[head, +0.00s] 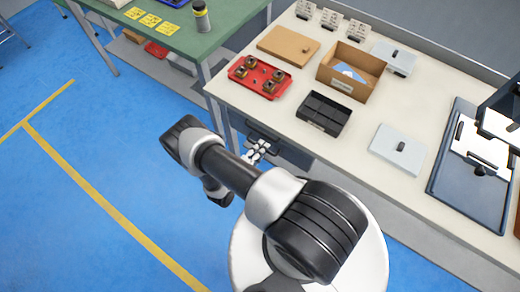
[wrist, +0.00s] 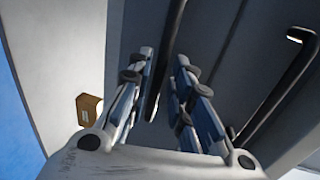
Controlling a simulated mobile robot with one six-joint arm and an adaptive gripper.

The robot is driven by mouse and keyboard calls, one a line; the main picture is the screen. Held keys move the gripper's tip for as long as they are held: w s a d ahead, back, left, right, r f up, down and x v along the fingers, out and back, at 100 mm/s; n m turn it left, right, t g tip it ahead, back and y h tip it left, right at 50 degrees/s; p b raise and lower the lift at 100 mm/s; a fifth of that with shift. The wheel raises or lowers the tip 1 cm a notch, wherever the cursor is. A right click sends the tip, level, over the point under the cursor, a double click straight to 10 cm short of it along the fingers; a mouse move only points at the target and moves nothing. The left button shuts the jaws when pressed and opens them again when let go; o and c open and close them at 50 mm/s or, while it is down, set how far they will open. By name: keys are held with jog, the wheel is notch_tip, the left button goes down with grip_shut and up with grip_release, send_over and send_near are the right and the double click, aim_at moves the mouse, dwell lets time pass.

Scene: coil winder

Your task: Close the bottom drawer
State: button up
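In the wrist view my gripper (wrist: 166,62) has its two blue-and-grey fingers apart, with a gap between them. A long dark bar handle (wrist: 173,35) on a grey front, apparently the bottom drawer, lies in line with this gap; I cannot tell whether a finger touches it. A second dark handle (wrist: 285,85) shows to the right on another grey front. In the head view my gripper (head: 258,151) is beside the dark drawer unit (head: 290,152) under the bench's near edge. My arm hides much of the drawers, and how far the bottom drawer stands out is unclear.
The bench top (head: 350,165) above carries a red tray (head: 258,77), a black bin (head: 323,113), a cardboard box (head: 350,72) and a grey plate (head: 398,148). A green table (head: 215,30) stands behind. Blue floor (head: 75,215) is clear at left.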

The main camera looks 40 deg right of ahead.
jog(key=shift+o, duration=0.7)
jog(key=shift+a, duration=0.15)
jog(key=v, duration=1.2)
